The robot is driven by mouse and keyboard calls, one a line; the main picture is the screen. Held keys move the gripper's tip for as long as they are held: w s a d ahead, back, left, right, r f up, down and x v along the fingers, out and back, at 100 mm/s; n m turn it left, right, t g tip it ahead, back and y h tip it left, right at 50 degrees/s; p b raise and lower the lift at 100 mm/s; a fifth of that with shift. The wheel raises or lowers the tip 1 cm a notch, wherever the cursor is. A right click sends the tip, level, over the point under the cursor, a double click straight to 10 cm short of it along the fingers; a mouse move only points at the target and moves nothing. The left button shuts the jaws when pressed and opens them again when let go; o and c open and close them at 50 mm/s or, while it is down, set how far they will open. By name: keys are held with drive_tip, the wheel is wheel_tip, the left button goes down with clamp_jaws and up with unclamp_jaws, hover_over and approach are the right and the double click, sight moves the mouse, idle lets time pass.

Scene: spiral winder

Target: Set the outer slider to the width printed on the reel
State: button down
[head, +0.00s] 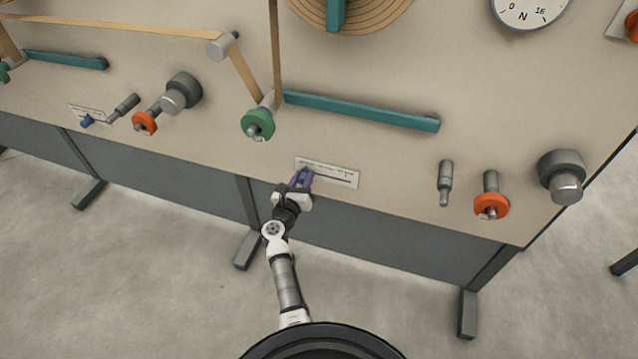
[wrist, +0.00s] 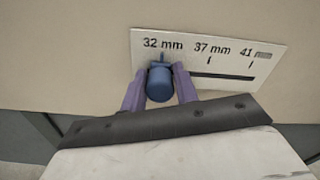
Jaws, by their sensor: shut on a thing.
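A white scale plate (wrist: 268,62) with a dark slot is on the beige panel; its printed marks read 32 mm, 37 mm and 41 mm in the wrist view. A blue slider knob (wrist: 159,84) stands at the left end of the slot, its pointer below the 32 mm label. My gripper (wrist: 160,90) is shut on the knob, with one purple finger on each side.
A second scale plate with a blue knob (head: 87,121) is at the far left. Green (head: 258,124) and orange (head: 491,205) knobs, grey posts and a teal bar (head: 360,111) stick out from the panel. A dial (head: 530,10) is at the top right. The panel right of my gripper is clear along the slot.

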drive_tip(key=shift+w+a+r, duration=0.1)
drive_tip(key=shift+a, duration=0.2)
drive_tip(key=c, duration=1.1)
unclamp_jaws()
drive_tip(key=shift+a, duration=0.1)
drive_tip(key=shift+c, duration=0.2)
drive_tip(key=shift+s, duration=0.25)
drive_tip(key=p+v, duration=0.2)
drive_tip(key=v, duration=1.1)
drive_tip(key=shift+p, duration=0.4)
drive_tip(key=shift+s, duration=0.15)
